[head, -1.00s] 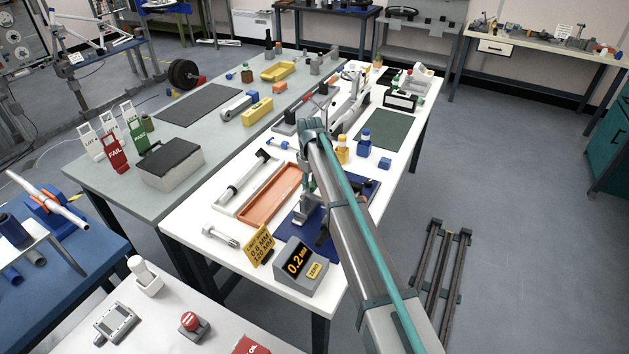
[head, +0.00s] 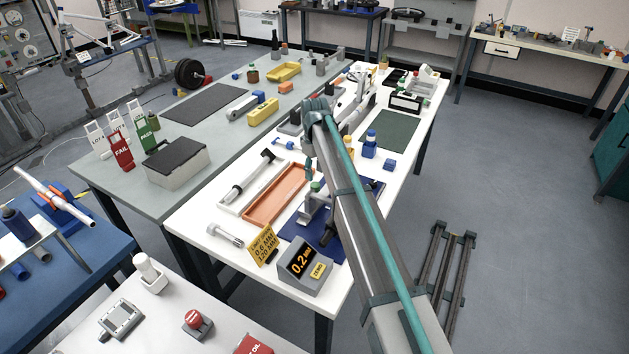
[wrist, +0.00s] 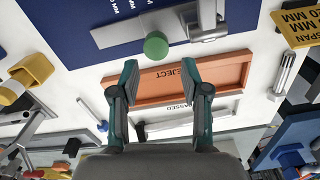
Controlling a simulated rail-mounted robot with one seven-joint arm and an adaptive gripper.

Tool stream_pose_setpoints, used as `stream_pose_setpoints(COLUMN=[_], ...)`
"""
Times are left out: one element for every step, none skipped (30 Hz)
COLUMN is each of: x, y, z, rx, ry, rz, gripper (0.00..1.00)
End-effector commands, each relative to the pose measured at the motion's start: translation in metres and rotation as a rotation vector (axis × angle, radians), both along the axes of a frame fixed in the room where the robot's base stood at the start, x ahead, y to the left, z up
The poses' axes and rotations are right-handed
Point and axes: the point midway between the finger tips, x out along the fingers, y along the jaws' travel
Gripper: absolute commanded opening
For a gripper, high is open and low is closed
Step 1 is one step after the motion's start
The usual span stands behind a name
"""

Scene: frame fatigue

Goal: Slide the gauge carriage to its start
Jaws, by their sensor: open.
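The gauge stands on a dark blue mat (head: 297,230). In the wrist view its grey metal bar (wrist: 120,32) lies on the mat (wrist: 70,30), with a round green knob (wrist: 155,45) at its edge and a silver cylindrical part (wrist: 208,33) to the right. The green knob (head: 315,187) also shows in the head view, beside my arm. I cannot tell exactly which part is the carriage. My gripper (wrist: 160,72) is open and empty, its fingertips apart and just below the knob in the picture. In the head view my arm hides much of the gauge.
An orange reject tray (wrist: 228,75) lies beneath my fingers, beside a white passed tray (head: 233,204). A display reading 0.2 mm (head: 303,267) and a yellow limit sign (head: 263,244) stand at the table's near end. A bolt (head: 225,234) lies left of them.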

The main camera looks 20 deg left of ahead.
Motion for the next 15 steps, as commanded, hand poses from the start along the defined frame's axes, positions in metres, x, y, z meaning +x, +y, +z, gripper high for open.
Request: stream_pose_setpoints(x=[0.001, 0.001, 0.001, 0.001, 0.001, 0.001, 0.001, 0.001, 0.001, 0.000, 0.000, 0.000, 0.000, 0.000, 0.000], y=[0.001, 0.001, 0.001, 0.000, 0.001, 0.000, 0.000, 0.000, 0.000, 0.000, 0.000, 0.000, 0.000, 0.000, 0.000], z=[0.011, 0.016, 0.023, 0.028, 0.032, 0.037, 0.040, 0.043, 0.047, 0.049, 0.050, 0.052, 0.053, 0.054, 0.054], rx=[0.001, 0.001, 0.001, 0.001, 0.001, 0.000, 0.000, 0.000, 0.000, 0.000, 0.000, -0.001, -0.001, -0.001, -0.001], ry=[-0.001, -0.001, -0.001, -0.001, -0.001, 0.000, 0.000, 0.000, 0.000, 0.000, 0.000, 0.000, 0.000, 0.001, 0.001], rz=[0.000, 0.000, 0.000, 0.000, 0.000, 0.000, 0.000, 0.000, 0.000, 0.000, 0.000, 0.000, 0.000, 0.000, 0.000], gripper=[0.46, 0.46, 0.46, 0.46, 0.46, 0.46, 0.46, 0.46, 0.46, 0.46, 0.46, 0.46, 0.46, 0.46, 0.46])
